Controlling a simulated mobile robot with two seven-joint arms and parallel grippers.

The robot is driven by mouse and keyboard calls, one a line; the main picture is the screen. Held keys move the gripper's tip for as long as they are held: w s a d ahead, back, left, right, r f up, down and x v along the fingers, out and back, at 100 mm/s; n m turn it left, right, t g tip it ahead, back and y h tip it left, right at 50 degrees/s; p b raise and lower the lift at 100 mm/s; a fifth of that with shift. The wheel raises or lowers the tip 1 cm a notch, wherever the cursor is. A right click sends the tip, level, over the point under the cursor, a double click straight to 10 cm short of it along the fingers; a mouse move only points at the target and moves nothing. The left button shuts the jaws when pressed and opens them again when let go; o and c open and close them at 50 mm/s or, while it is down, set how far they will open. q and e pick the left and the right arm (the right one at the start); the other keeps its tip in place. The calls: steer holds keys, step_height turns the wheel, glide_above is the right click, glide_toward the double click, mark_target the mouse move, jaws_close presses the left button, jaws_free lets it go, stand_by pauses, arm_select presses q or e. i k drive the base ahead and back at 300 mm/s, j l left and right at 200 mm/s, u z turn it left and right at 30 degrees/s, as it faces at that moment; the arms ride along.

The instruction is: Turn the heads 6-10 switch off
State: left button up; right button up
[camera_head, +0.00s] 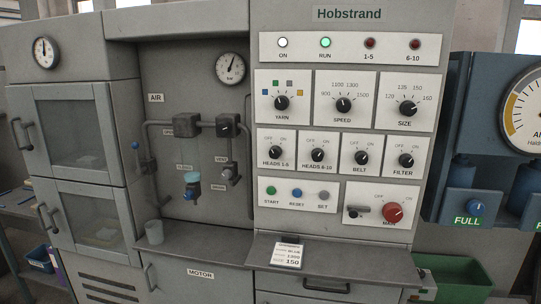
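The heads 6-10 switch (317,155) is a black rotary knob on a white plate, in the row below the yarn, speed and size dials. OFF is printed at its upper left and ON at its upper right. Its pointer is too small to read surely. The heads 1-5 switch (275,153) is to its left and the belt switch (361,157) to its right. The 6-10 lamp (414,44) at the top right of the panel is dark red and looks unlit. Neither of my grippers is in view.
The RUN lamp (325,42) glows green. The red main switch (392,212) sits low on the panel. A shelf (340,258) juts out below, with a card (289,253) and a grey cup (154,232). The space before the switches is clear.

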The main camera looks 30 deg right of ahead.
mark_target(317, 154)
steer(key=z, duration=1.4)
